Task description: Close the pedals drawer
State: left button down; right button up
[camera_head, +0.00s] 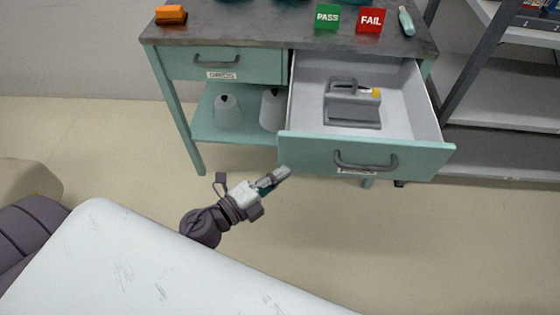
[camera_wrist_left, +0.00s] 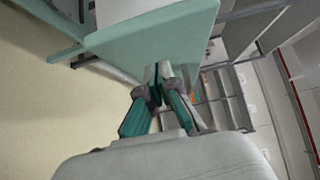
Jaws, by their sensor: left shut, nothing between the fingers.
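The right-hand drawer (camera_head: 365,157) of the teal bench is pulled out, with a dark bar handle (camera_head: 366,163) and a label below it that is too small to read. A grey pedal-like device (camera_head: 352,108) lies inside. My left gripper (camera_head: 284,173) is shut and empty, just in front of and below the drawer front's left corner. The wrist view shows the shut fingers (camera_wrist_left: 158,75) close to the teal drawer front (camera_wrist_left: 160,38); I cannot tell whether they touch. My right gripper is not in view.
A shut drawer (camera_head: 218,63) labelled GRIDS is on the left. Two grey containers stand on the lower shelf (camera_head: 208,125). The worktop (camera_head: 250,28) holds an orange block (camera_head: 171,14) and PASS and FAIL signs. A metal rack (camera_head: 500,105) stands at right. Floor in front is clear.

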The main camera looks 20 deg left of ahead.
pick_arm(q)
jog(key=shift+w+a, duration=0.3)
jog(key=shift+w, duration=0.4)
jog(key=shift+w+a, duration=0.25)
jog(key=shift+w, duration=0.4)
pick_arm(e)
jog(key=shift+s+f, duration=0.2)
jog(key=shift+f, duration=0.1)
